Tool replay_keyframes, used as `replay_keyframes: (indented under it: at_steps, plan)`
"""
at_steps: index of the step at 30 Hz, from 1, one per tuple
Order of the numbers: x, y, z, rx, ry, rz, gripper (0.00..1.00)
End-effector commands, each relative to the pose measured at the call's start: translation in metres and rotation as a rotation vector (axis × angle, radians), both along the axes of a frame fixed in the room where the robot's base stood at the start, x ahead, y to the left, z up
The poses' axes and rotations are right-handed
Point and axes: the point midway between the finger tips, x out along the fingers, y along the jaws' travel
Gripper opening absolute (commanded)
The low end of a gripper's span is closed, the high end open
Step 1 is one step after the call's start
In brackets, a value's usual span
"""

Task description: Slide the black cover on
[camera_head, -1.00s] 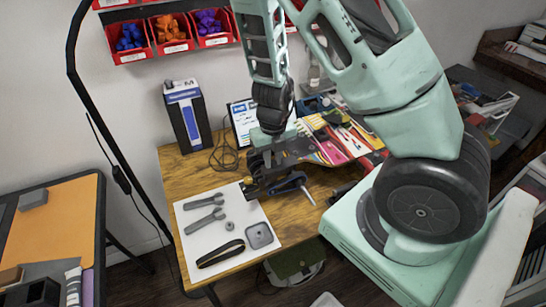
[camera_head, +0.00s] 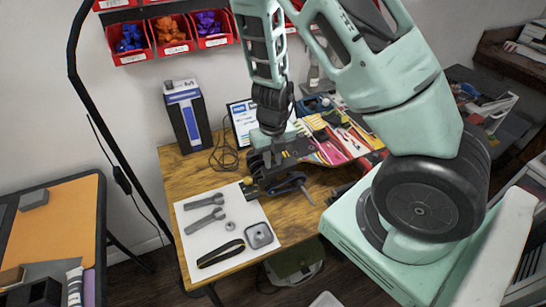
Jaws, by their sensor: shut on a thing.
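My gripper (camera_head: 268,132) points down over this near end. It is shut on a dark part at or beside the truck. The fingertips and the held part blend with the dark assembly, so I cannot tell the black cover's outline or whether it touches the axle.
A box (camera_head: 187,115) stands behind.

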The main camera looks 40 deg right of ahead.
Motion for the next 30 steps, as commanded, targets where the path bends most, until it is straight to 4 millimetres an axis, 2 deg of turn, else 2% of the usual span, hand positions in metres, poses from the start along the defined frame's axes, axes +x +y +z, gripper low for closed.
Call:
replay_keyframes:
  at_steps: [11, 21, 30]
  plan:
    - [0.0, 0.0, -0.001, 0.0, 0.0, -0.001, 0.02]
    - [0.0, 0.0, -0.012, 0.0, 0.0, 0.001, 0.02]
    - [0.0, 0.0, -0.012, 0.0, 0.0, 0.0, 0.02]
